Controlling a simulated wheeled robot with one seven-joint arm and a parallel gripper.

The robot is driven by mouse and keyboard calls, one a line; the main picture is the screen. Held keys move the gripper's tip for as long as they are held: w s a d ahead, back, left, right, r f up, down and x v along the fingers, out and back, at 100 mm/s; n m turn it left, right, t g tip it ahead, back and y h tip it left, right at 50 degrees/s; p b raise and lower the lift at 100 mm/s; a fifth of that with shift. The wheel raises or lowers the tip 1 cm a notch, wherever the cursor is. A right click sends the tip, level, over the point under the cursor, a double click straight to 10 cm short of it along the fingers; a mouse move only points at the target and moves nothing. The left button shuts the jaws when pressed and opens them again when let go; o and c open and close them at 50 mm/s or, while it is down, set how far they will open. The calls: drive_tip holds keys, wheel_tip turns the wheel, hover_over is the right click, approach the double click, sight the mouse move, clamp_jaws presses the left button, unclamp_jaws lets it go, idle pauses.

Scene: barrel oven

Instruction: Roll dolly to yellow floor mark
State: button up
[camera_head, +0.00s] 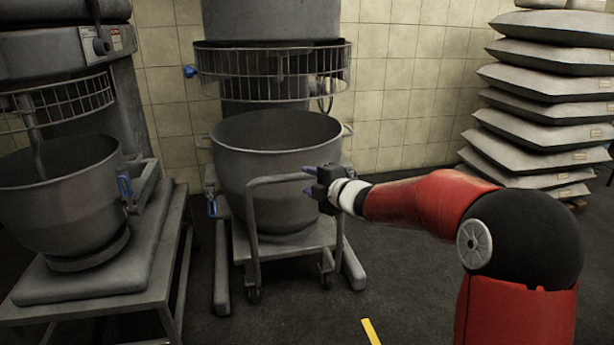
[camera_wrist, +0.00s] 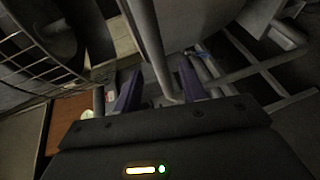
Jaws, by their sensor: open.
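The dolly (camera_head: 285,247) is a grey wheeled platform with a tubular push handle (camera_head: 253,225). A large grey mixing bowl (camera_head: 265,165) stands on it, in front of a mixer. My gripper (camera_head: 309,181) is at the handle's top right. In the wrist view my gripper (camera_wrist: 160,88) is open, with a grey handle tube (camera_wrist: 149,42) passing between its two purple-tipped fingers; whether it touches either finger I cannot tell. The yellow floor mark (camera_head: 371,331) shows as a short strip at the bottom edge of the head view, nearer than the dolly and to its right.
A second mixer bowl (camera_head: 60,195) sits on a metal stand (camera_head: 150,270) at the left. Mixer legs (camera_head: 222,285) flank the dolly. Stacked sacks (camera_head: 545,105) stand at the right by the tiled wall. The dark floor around the yellow mark looks clear.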

sight(300, 178)
drive_tip(key=x, duration=0.7)
drive_tip(key=shift+a, duration=0.2)
clamp_jaws()
